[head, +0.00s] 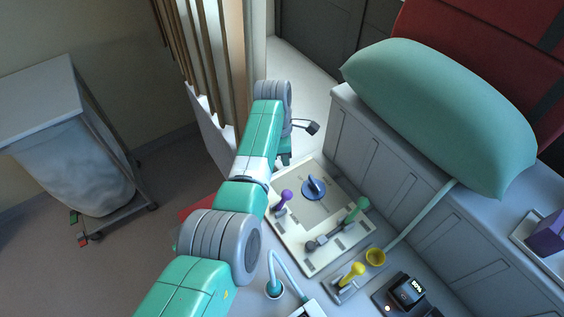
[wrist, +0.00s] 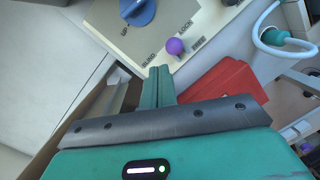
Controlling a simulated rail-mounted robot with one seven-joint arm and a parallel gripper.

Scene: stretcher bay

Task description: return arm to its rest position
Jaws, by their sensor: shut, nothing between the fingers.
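My arm reaches up through the middle of the head view. My gripper (head: 285,158) is near the far edge of the control panel (head: 270,232), partly hidden by the arm. In the wrist view, the gripper (wrist: 158,77) shows its green fingers pressed together with nothing between them. The fingers appear over the panel's edge, apart from its controls. The panel carries a blue knob (head: 314,188), a purple-tipped lever (head: 286,196) and a green-handled lever (head: 356,211). The blue knob (wrist: 138,10) and purple ball (wrist: 174,46) also show in the wrist view.
A teal pillow (head: 440,115) lies at the right. A wooden-slatted partition (head: 205,60) is close to my arm's left. A wheeled bag cart (head: 70,170) stands far left.

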